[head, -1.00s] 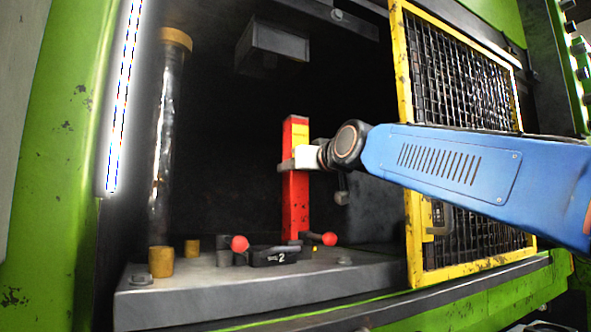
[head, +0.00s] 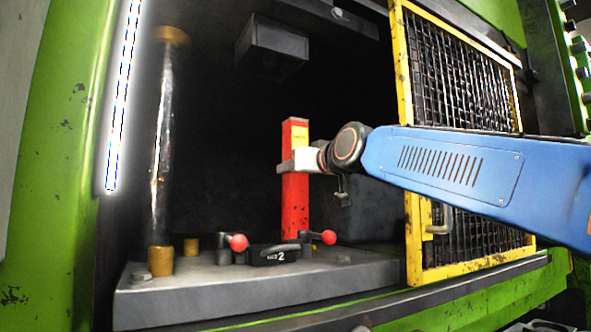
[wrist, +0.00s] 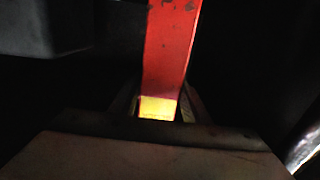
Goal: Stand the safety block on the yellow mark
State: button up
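The safety block (head: 295,207) is a tall red bar with a yellow label near its top. It stands upright in the press opening in the head view. My gripper (head: 290,166) is shut around its upper part, just below the label. In the wrist view the red block (wrist: 170,45) runs between my finger tips (wrist: 159,108), with a yellow patch at its lower end. The block's foot is behind the clamp and black number block, so I cannot tell whether it touches the bed. I cannot make out the yellow mark on the bed.
The grey press bed (head: 190,297) carries two red-knobbed clamp handles (head: 238,243) and a black block marked 2 (head: 273,255) in front of the safety block. A guide column (head: 160,170) stands left. A yellow mesh guard (head: 465,80) borders the right. A dark ram (head: 274,47) hangs above.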

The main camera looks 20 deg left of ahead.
jog(key=o, duration=0.4)
jog(key=shift+r, duration=0.15)
jog(key=shift+c, duration=0.2)
jog(key=shift+f, duration=0.2)
jog(key=v, duration=1.7)
jog(key=shift+s, duration=0.25)
jog(key=shift+d, duration=0.15)
